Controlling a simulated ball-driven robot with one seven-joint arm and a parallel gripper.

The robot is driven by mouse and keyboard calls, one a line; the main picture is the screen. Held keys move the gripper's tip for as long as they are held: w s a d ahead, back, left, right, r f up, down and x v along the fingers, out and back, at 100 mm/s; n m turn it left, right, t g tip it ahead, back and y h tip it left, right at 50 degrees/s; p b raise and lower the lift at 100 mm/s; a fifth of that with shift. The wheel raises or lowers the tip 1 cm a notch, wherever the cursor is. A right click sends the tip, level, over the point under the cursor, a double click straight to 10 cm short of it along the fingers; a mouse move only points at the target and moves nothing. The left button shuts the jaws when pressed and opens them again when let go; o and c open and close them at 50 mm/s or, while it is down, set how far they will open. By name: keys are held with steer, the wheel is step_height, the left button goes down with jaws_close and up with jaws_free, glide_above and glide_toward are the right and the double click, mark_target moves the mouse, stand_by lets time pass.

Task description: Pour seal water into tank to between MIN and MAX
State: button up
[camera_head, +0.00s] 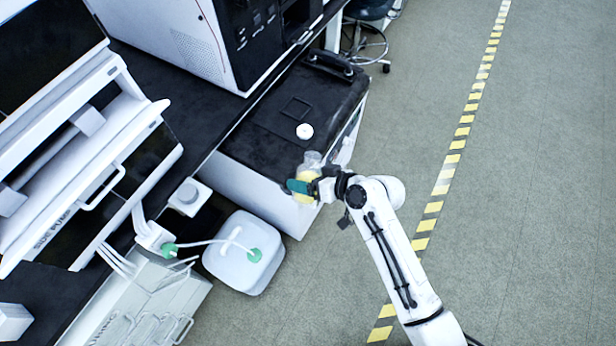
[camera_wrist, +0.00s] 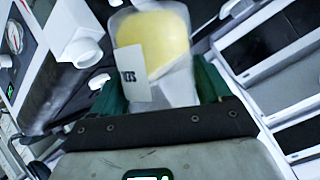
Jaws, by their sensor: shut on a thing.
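My gripper (camera_head: 305,187) is shut on a clear bottle (camera_head: 313,159) with yellow contents. In the wrist view the bottle (camera_wrist: 155,35) sits between the two green fingers of my gripper (camera_wrist: 160,88). It has a white label with dark letters, only partly legible. The head view shows it held beside the black-topped cabinet's front edge. A small white open-looking box (camera_head: 189,196) juts from the bench edge, left of my gripper; I cannot tell if it is the tank. No MIN or MAX marks can be read.
A white round cap (camera_head: 304,131) lies on the black-topped cabinet (camera_head: 260,135). A white jug (camera_head: 240,278) with green fittings and a tube stands on the floor. A white instrument stack (camera_head: 70,150) fills the left. Open floor lies right, with a striped tape line (camera_head: 450,160).

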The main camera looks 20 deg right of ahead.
steer(key=shift+r+p, duration=0.15)
steer(key=shift+p, duration=0.15)
steer(key=shift+s+a+m+g, duration=0.15)
steer(key=shift+m+g, duration=0.15)
steer(key=shift+y, duration=0.3)
steer(key=shift+s+a+f+m+g+p, duration=0.15)
steer(key=shift+f+m+g+p, duration=0.15)
steer(key=shift+p, duration=0.1)
stand_by(0.4)
steer(key=shift+r, duration=0.1)
steer(key=shift+s+a+m+g+y, duration=0.1)
steer(key=shift+s+m+g+y, duration=0.05)
steer(key=shift+m+g+y, duration=0.2)
steer(key=shift+p, duration=0.35)
steer(key=shift+f+m+g+y, duration=0.25)
steer(key=shift+f+m, duration=0.05)
steer(key=shift+m, duration=0.05)
